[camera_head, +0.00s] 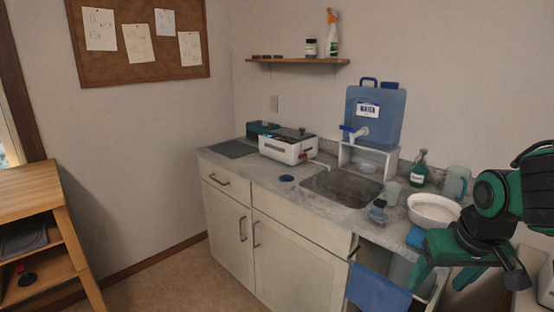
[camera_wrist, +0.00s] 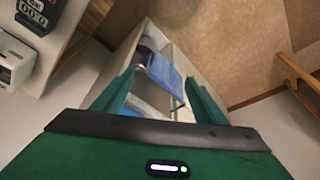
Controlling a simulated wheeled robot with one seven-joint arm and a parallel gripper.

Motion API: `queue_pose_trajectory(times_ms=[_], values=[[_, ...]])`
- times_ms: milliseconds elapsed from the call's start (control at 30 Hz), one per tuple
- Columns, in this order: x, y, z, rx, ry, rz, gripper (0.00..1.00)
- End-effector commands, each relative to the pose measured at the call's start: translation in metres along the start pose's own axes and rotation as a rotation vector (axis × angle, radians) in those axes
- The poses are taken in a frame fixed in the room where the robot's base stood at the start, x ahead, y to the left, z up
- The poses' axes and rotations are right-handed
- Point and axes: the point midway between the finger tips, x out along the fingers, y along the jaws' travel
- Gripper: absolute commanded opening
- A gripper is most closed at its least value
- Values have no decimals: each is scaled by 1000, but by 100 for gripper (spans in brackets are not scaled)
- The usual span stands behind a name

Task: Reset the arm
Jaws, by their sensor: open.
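My arm reaches in from the right in the head view. My gripper (camera_head: 440,278) is green and black and hangs in front of the right end of the counter (camera_head: 340,214), pointing downward. In the wrist view its two green fingers (camera_wrist: 160,90) stand wide apart with nothing between them. Beyond them shows a cabinet compartment with a blue cloth (camera_wrist: 163,70) at its edge. The blue cloth (camera_head: 378,289) also hangs there in the head view, left of my gripper.
The counter holds a white bowl (camera_head: 434,212) close to my arm, a green bottle (camera_head: 419,170), a sink (camera_head: 340,187), a blue water container (camera_head: 374,113) and a white box (camera_head: 287,147). A wooden shelf unit (camera_head: 35,215) stands at the left. The floor between is clear.

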Motion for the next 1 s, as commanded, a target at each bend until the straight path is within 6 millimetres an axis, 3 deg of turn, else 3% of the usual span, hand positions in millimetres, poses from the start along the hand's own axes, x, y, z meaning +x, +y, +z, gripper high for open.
queue_pose_trajectory(times_ms=[300,500,600,800,967,1000], values=[[-11,63,62,228,-160,54,66],[-24,90,114,398,-283,63,66],[-28,94,127,441,-316,61,66],[-28,95,130,450,-324,61,66],[-28,95,130,449,-323,61,31],[-28,95,130,449,-323,61,31]])
